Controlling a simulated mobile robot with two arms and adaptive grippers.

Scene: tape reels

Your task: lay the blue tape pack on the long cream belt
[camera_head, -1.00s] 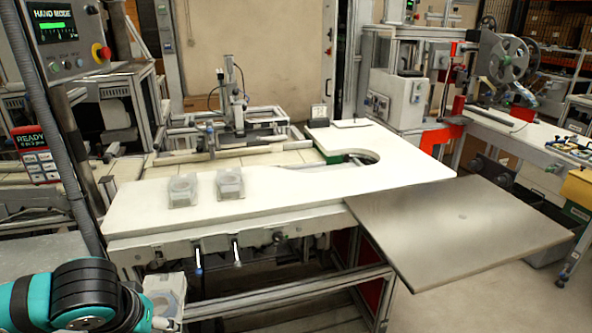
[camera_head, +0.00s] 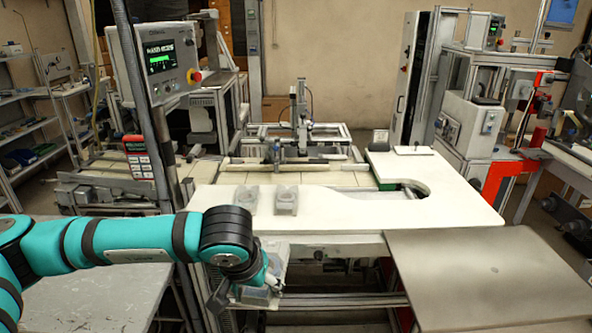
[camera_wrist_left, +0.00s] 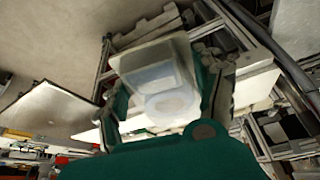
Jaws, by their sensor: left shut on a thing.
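My left gripper (camera_head: 262,288) hangs in front of the near edge of the white worktop. It is shut on a clear, pale bluish tape pack (camera_wrist_left: 163,88), which shows a round reel between the fingers in the left wrist view. In the head view the pack (camera_head: 255,296) is partly hidden by the gripper and sits lower than the worktop. The cream belt (camera_head: 207,172) runs behind the worktop, partly covered by a frame. My right gripper is out of view.
Two clear grey packs (camera_head: 245,198) (camera_head: 286,200) stand on the left of the white worktop (camera_head: 345,215). The worktop's middle is bare. A grey metal plate (camera_head: 490,275) lies at the right. A control panel (camera_head: 160,62) on a post stands at the left.

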